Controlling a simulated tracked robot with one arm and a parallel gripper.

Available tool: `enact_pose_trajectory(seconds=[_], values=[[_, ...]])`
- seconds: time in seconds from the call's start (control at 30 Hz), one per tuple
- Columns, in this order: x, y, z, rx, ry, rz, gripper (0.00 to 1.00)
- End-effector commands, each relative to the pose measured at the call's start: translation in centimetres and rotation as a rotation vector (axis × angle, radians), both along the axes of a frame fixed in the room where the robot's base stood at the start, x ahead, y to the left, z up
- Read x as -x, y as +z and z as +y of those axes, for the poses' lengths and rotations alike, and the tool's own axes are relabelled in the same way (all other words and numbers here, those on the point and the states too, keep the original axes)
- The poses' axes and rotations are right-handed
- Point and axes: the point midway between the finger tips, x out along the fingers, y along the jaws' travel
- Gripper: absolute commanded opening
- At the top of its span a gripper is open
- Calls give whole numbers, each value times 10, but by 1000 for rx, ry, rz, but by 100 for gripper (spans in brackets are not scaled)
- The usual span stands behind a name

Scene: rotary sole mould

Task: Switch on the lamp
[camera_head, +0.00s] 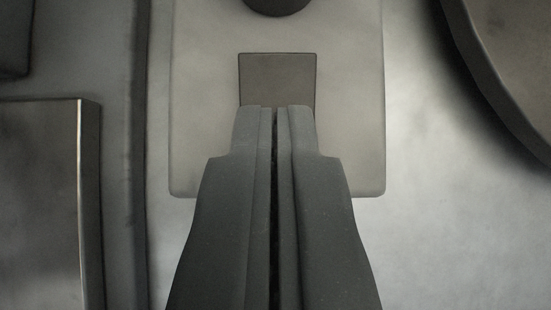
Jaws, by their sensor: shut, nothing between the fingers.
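My gripper (275,108) is shut and empty, pointing up the picture from the bottom edge. Its fingertips cover the lower part of a dark grey square (277,78), which looks like a switch or button. The square is set in a paler rectangular plate (205,110). I cannot tell whether the fingertips touch the square. A dark round part (277,4) sits on the plate at the top edge and is cut off. It may be the lamp's post, but I cannot tell. No lit lamp shows.
A large dark round-edged thing (510,60) stands at the upper right. A grey box-like block (40,200) with a bright edge is at the left, and a dark vertical edge (140,150) runs beside it. The pale surface (450,240) at the lower right is clear.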

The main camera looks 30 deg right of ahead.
Motion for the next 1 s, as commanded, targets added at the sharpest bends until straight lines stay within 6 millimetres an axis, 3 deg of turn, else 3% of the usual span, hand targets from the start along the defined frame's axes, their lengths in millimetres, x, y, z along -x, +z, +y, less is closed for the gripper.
enact_pose_trajectory(seconds=[0.77, 1.0], values=[[-12, 10, -2, 0, 3, -1, 0], [-9, 41, -1, -1, 2, -4, 0]])
